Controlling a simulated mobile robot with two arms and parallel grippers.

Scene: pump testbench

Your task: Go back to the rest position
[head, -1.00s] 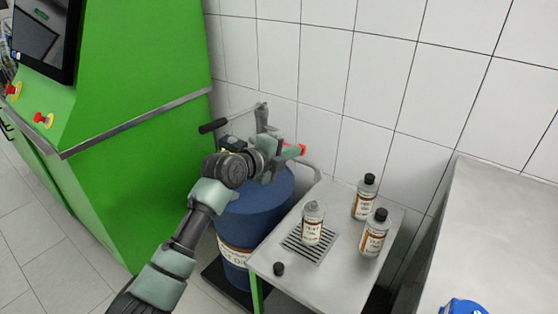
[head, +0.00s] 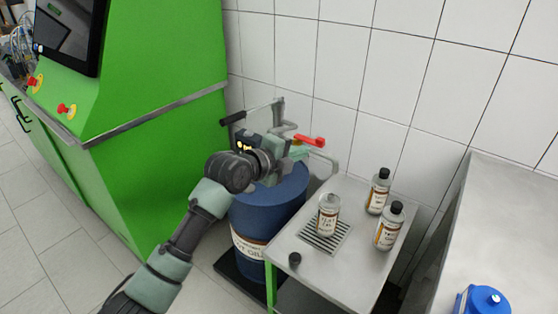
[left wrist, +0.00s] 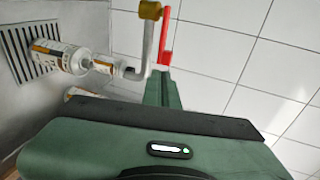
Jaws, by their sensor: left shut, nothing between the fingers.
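My left gripper (head: 299,153) is shut and empty. In the head view it is over the blue drum (head: 268,205), in front of the drum's pump. The pump's red lever (head: 310,140) shows just beyond the fingers, and its curved spout (head: 325,160) reaches out to the right. In the left wrist view my green finger (left wrist: 158,88) is beside the red lever (left wrist: 166,38) and the grey spout (left wrist: 148,45). I cannot tell whether they touch. My right gripper is in neither view.
An open bottle (head: 327,215) stands on the grate (head: 342,240) of a small metal table (head: 330,276). A black cap (head: 295,260) lies near its front edge. Two capped bottles (head: 379,190) (head: 389,227) stand to the right. A green cabinet (head: 160,160) is at left.

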